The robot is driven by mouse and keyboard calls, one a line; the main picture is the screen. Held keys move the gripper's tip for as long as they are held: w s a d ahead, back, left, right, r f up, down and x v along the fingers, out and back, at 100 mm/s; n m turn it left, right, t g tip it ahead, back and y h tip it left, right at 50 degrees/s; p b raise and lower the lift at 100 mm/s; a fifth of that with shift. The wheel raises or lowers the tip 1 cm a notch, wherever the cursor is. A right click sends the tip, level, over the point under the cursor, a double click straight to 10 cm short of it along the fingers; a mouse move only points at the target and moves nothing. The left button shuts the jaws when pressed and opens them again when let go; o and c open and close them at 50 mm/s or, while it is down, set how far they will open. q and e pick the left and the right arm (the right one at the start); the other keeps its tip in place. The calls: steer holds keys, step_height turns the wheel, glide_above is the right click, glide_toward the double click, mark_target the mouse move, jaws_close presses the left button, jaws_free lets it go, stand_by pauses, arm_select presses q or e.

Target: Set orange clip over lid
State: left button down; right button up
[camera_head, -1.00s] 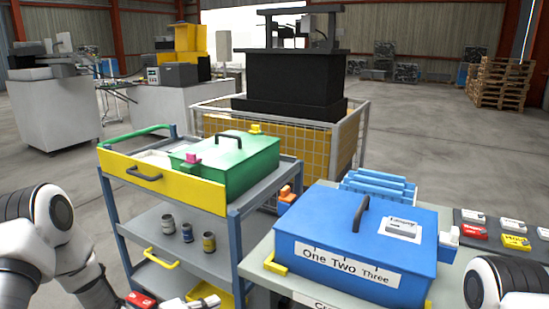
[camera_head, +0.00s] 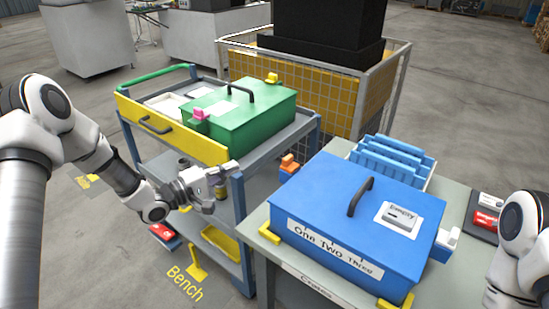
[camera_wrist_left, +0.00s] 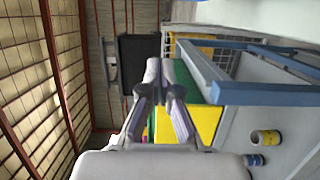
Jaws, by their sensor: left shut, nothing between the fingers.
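The blue-framed cart (camera_head: 241,230) carries a green box (camera_head: 240,110) with pink and yellow clips. A blue rack (camera_head: 392,160) stands behind the blue box. A mesh cage (camera_head: 320,90) stands behind the cart. A narrow gap separates cart and bench.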

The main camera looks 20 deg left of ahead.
mark_target(284, 163)
arm_select(q)
steer(key=w+d+p, duration=0.2)
steer(key=w+d, duration=0.5)
steer(key=d, duration=0.3)
steer(key=shift+w+f, duration=0.15)
steer(key=shift+w, duration=0.1)
steer(key=shift+s+d, duration=0.25)
steer(key=shift+d, duration=0.4)
steer(key=shift+s+d, duration=0.25)
steer(key=shift+d, duration=0.4)
